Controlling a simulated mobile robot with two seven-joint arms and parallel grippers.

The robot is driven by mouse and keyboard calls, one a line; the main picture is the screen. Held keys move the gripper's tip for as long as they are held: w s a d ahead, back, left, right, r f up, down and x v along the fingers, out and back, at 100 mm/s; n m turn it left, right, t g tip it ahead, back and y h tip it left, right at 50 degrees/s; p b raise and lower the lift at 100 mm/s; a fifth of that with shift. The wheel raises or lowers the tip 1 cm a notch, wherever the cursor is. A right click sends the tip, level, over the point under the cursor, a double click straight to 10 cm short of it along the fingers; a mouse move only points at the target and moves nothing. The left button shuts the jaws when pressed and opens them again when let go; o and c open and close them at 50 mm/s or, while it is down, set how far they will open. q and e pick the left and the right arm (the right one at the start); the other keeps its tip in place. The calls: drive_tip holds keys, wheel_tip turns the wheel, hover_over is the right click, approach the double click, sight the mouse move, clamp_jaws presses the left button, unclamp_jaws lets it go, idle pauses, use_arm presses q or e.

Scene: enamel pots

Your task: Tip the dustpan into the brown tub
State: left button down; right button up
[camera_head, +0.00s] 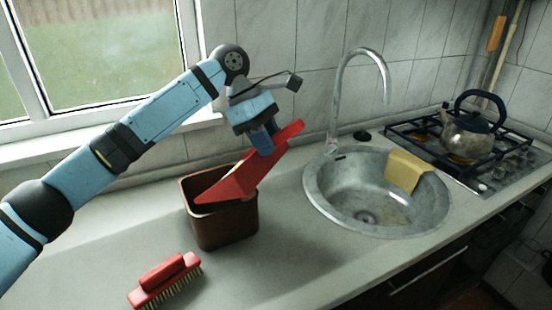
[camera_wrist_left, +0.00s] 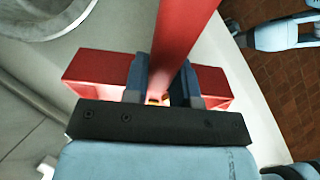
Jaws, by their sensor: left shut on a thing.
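The red dustpan (camera_head: 241,181) is held tilted over the brown tub (camera_head: 229,227), its wide end low at the tub's opening and its other end raised to the right. My left gripper (camera_head: 263,139) is above and right of the tub, shut on the dustpan. In the left wrist view the red dustpan (camera_wrist_left: 92,72) shows behind the fingers, with a red bar between the two blue fingertips (camera_wrist_left: 158,88). The tub stands upright on the counter. Its floor is mostly hidden by the dustpan, and I cannot tell whether anything lies in the pan. My right gripper does not show.
A red brush (camera_head: 165,281) with pale bristles lies at the counter's front left. A round metal sink (camera_head: 330,205) with a tall tap (camera_head: 337,95) and a yellow cloth (camera_head: 405,171) is to the right. A kettle (camera_head: 468,133) stands on the hob. The counter (camera_head: 290,270) right of the brush is clear.

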use_arm(q)
drive_tip(key=shift+w+a+r+h+b, duration=0.3)
drive_tip(key=shift+a+h+b, duration=0.1)
drive_tip(key=shift+a+b, duration=0.25)
drive_tip(key=shift+w+a+r+g+p, duration=0.15)
drive_tip(key=shift+r+g+p, duration=0.15)
drive_tip(key=shift+r+p, duration=0.3)
drive_tip(key=w+a+h+p, duration=0.1)
drive_tip(key=p, duration=0.1)
drive_tip(key=a+r+g+h+p, duration=0.1)
drive_tip(key=a+p, duration=0.1)
drive_tip(key=w+a+h+p, duration=0.1)
drive_tip(key=a+p, duration=0.1)
drive_tip(key=p, duration=0.1)
drive_tip(key=shift+w+r+g+h, duration=0.25)
drive_tip(key=shift+w+g+h, duration=0.05)
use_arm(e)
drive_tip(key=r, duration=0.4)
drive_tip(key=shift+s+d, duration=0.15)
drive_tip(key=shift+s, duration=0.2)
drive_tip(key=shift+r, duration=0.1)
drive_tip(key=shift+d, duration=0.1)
